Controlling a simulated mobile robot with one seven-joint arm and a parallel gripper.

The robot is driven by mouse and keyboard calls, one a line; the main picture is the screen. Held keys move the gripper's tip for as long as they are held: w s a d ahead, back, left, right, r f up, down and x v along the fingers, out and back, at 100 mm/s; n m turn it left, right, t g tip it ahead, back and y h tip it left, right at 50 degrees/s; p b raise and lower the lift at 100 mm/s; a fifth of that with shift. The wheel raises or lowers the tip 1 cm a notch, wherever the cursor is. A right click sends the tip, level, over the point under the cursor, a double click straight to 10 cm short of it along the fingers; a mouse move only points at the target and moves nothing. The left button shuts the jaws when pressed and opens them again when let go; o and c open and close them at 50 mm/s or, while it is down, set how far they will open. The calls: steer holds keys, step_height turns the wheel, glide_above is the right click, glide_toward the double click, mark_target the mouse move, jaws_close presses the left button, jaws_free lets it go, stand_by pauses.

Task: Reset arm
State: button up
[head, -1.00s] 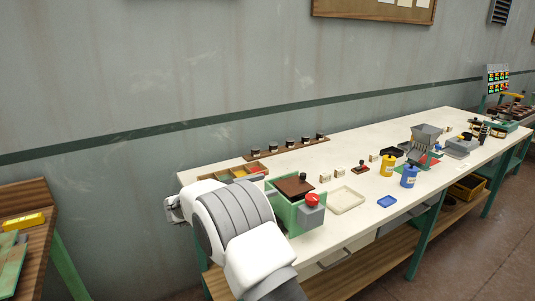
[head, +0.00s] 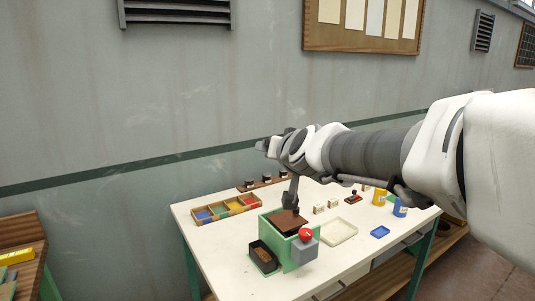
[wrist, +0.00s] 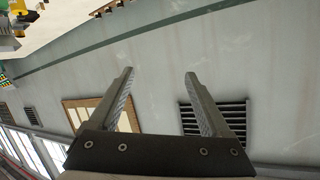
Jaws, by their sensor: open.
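My gripper shows clearly in the wrist view (wrist: 160,74). Its two fingers are spread wide, with nothing between them, and the grey wall lies beyond. In the head view my arm reaches in from the right above the table, and its wrist end is over the back left part. The gripper there is small and mostly hidden by the wrist. A green box (head: 298,264) with a brown top (head: 289,222) and a red button (head: 305,235) stands below the wrist. A dark upright piece rises from its top toward the wrist; I cannot tell whether they touch.
The white table (head: 215,250) holds a tray of coloured compartments (head: 225,208), a black tray (head: 263,257), a cream tray (head: 339,231), a blue dish (head: 380,231), and yellow (head: 379,198) and blue (head: 400,207) containers. The wall (head: 130,100) stands behind.

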steer(key=s+d+f+g+h, duration=0.1)
steer(key=s+d+f, duration=0.3)
steer(key=s, duration=0.6)
steer(key=s+d+f+g+h+p, duration=0.1)
steer(key=s+d+f+g, duration=0.3)
steer(key=s, duration=0.5)
steer(key=s+d+f+n+g+h, duration=0.1)
steer(key=s+d+f+g, duration=0.2)
steer(key=s, duration=0.7)
step_height(320, 180, down, 2)
steer(key=shift+s+d+f, duration=0.1)
steer(key=shift+s+d, duration=0.2)
steer(key=shift+d, duration=0.2)
